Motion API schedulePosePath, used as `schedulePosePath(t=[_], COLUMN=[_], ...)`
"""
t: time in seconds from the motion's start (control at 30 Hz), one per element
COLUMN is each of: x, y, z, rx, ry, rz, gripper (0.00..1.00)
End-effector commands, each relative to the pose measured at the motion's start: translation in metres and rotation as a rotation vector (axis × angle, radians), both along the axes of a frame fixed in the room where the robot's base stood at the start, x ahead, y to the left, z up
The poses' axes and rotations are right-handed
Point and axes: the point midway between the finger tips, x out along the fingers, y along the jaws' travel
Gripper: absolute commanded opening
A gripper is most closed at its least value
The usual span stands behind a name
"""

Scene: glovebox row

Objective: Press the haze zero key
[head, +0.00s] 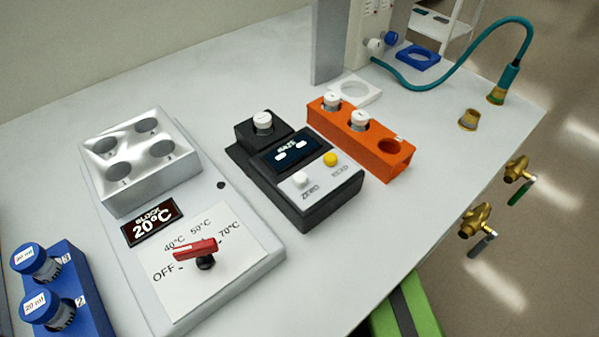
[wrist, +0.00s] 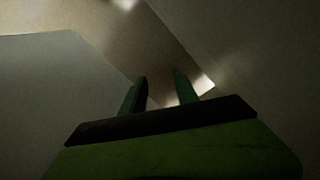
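The haze meter (head: 318,208) is a dark box on the white bench in the head view. Its small display (head: 291,153) reads HAZE, with lit marks below that are too small to read. The white round zero key (head: 300,180) sits on its pale front panel, above the label ZERO. A yellow key (head: 330,159) labelled READ is to its right. A white-capped vial (head: 263,122) stands in the meter's rear well. My gripper (wrist: 162,88) shows in the wrist view with its two fingers apart and nothing between them. The wrist view is dark and shows no key.
Left of the meter is a heating block (head: 142,160) with a red knob (head: 196,248). An orange rack (head: 365,155) with two capped vials stands to the right. A blue vial rack (head: 66,290) is front left. A green part of my arm is below the bench's front edge.

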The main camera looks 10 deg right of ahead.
Motion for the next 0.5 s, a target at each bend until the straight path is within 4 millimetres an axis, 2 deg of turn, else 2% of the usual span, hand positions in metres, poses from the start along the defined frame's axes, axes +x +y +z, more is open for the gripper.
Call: schedulePosePath(t=[0.27,0.5], x=[0.0000,0.0000], y=[0.0000,0.0000], z=[0.0000,0.0000], rx=[0.000,0.000], ry=[0.000,0.000], rz=[0.000,0.000], gripper=[0.36,0.06])
